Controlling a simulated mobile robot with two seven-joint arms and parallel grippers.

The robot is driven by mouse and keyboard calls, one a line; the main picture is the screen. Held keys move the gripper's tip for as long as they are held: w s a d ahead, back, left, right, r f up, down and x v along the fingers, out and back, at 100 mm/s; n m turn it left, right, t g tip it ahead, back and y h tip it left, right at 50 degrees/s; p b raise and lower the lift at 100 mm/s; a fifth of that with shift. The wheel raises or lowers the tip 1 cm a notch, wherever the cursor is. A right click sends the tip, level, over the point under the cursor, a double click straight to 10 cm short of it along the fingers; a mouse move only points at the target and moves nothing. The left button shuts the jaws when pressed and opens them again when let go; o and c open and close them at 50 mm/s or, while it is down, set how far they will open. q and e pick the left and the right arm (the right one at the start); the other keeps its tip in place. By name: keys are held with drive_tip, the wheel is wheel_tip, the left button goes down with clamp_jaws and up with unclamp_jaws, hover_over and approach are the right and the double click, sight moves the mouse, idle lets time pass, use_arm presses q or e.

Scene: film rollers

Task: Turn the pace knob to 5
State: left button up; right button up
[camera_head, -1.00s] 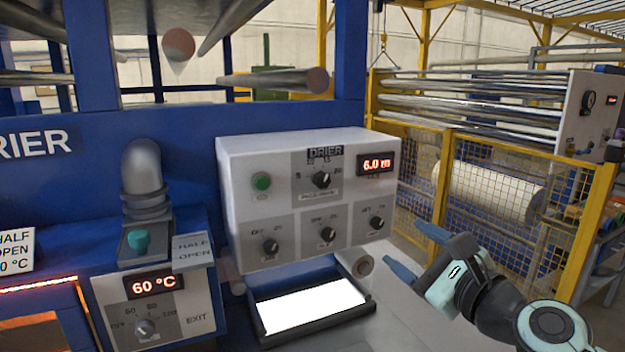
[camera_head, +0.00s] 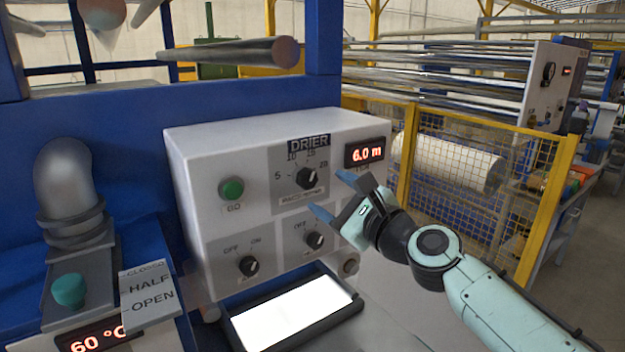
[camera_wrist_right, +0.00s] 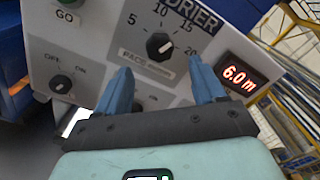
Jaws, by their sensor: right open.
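The pace knob (camera_head: 307,179) is a black dial with a white pointer on the grey upper panel of the white DRIER box (camera_head: 228,150). Marks 5, 10, 15 and 20 run around it, with 5 at its left. In the right wrist view the knob (camera_wrist_right: 159,46) shows between and beyond my fingertips, its pointer turned to the upper right side, away from 5. My right gripper (camera_head: 333,194) is open and empty, in front of the panel just right of and below the knob, apart from it. My left gripper is not in view.
A green GO button (camera_head: 232,189) sits left of the knob. Two more dials, (camera_head: 249,266) and (camera_head: 315,240), are below. A red 6.0 m display (camera_head: 364,152) is at the right. A bright tray (camera_head: 292,312) juts out underneath. Yellow mesh fencing (camera_head: 462,180) stands to the right.

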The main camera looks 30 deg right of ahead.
sight(311, 181)
drive_tip(key=w, duration=0.4)
drive_tip(key=w+p, duration=0.1)
drive_tip(key=w, duration=0.1)
drive_tip(key=shift+w+a, duration=0.25)
drive_tip(key=shift+w, duration=0.15)
drive_tip(key=c, duration=1.1)
drive_tip(key=shift+o, duration=0.2)
